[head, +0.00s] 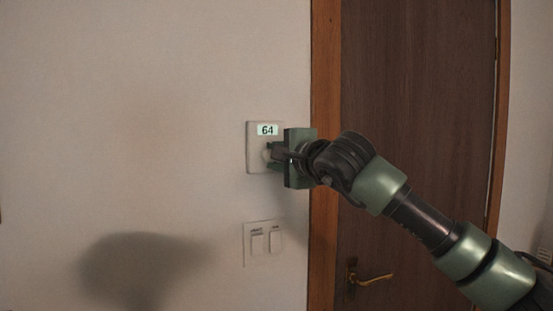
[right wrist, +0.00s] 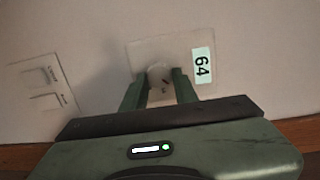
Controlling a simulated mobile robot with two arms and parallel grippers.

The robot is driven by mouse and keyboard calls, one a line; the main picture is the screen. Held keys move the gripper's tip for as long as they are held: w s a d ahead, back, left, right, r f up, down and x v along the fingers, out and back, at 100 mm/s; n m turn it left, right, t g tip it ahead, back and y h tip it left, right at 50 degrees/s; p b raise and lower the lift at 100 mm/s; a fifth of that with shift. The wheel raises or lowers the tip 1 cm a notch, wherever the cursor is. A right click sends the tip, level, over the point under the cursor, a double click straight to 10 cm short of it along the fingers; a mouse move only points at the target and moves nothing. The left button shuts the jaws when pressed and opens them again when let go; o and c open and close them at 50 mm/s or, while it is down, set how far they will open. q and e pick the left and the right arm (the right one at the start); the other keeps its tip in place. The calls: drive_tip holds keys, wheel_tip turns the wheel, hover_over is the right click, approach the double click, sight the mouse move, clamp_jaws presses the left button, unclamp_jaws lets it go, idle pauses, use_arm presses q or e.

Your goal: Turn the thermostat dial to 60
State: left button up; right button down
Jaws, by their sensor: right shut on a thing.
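The thermostat (head: 254,136) is a pale square plate on the wall, left of the door frame. Its lit display (head: 267,130) reads 64; the display also shows in the right wrist view (right wrist: 202,67). The round white dial (head: 267,154) sits below the display, partly hidden by my gripper in the head view. My right gripper (head: 271,155) reaches in from the right. In the right wrist view its two fingers (right wrist: 160,84) stand on either side of the dial (right wrist: 159,73), shut on it. My left gripper is in neither view.
A plate with two switches (head: 262,242) is on the wall below the thermostat. A dark door (head: 420,70) with a wooden frame (head: 325,60) and a brass handle (head: 370,278) is to the right. The wall at left is bare.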

drive_tip(key=shift+f, duration=0.15)
idle(0.3)
drive_tip(key=c, duration=1.1)
unclamp_jaws()
drive_tip(key=b+v, duration=0.3)
drive_tip(key=v, duration=0.4)
drive_tip(key=shift+s+d, duration=0.1)
drive_tip(key=shift+s, duration=0.3)
